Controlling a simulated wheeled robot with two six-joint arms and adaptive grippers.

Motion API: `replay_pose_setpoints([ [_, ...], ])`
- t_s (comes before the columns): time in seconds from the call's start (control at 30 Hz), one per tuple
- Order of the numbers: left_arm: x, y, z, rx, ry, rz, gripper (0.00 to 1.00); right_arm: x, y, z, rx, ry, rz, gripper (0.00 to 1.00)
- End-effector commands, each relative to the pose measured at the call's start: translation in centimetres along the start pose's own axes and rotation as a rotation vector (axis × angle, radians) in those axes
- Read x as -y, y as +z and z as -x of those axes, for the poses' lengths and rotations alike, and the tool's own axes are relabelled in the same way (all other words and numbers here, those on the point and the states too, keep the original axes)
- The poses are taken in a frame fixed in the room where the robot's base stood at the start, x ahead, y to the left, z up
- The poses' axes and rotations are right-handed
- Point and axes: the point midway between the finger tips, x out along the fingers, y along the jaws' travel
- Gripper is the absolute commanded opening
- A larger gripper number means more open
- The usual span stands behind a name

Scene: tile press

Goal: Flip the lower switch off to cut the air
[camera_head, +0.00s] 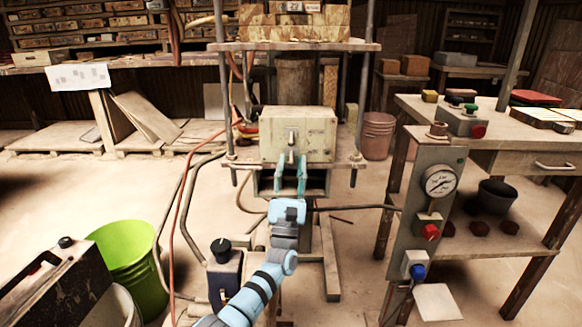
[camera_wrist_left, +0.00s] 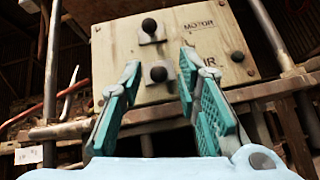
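A cream control box (camera_head: 268,140) is mounted on the press in the middle of the head view. It fills the upper wrist view (camera_wrist_left: 112,52) and carries two black-knobbed toggle switches. The upper switch (camera_wrist_left: 149,27) sits beside a label reading MOTOR. The lower switch (camera_wrist_left: 158,74) has a label mostly hidden by a finger; only its last letters show. My left gripper (camera_head: 291,165) is open in front of the box's lower part. In the wrist view its teal fingers stand either side of the lower switch, apart from it. I cannot tell the lever's position or the exact depth gap. My right gripper is not in view.
A steel panel with gauge (camera_head: 440,183), red knob (camera_head: 431,232) and blue knob (camera_head: 417,272) stands at right beside a workbench (camera_head: 504,118). A green bucket (camera_head: 133,262) is at lower left. Press posts and hoses flank the box.

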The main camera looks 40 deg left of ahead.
Motion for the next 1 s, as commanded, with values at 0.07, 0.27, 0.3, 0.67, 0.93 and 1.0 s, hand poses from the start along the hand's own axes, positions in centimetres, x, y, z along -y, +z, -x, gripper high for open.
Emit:
replay_pose_setpoints([
  [0.07,0.0,0.0,0.0,0.001,0.000,0.000,0.31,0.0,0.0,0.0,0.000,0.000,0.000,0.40],
  [0.27,0.0,0.0,0.2,0.001,0.001,0.000,0.31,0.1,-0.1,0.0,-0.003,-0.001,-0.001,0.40],
  [0.3,0.0,0.0,0.5,0.000,0.000,0.000,0.31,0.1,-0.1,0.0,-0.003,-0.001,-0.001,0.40],
  [0.67,0.1,-0.1,9.4,-0.003,-0.001,0.001,0.31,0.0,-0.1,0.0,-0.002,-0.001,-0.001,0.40],
  [0.93,0.0,0.1,12.1,0.001,0.001,0.000,0.31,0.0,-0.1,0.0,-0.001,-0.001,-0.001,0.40],
  [1.0,0.0,0.1,12.0,0.001,0.001,0.000,0.31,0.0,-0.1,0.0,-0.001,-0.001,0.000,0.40],
])
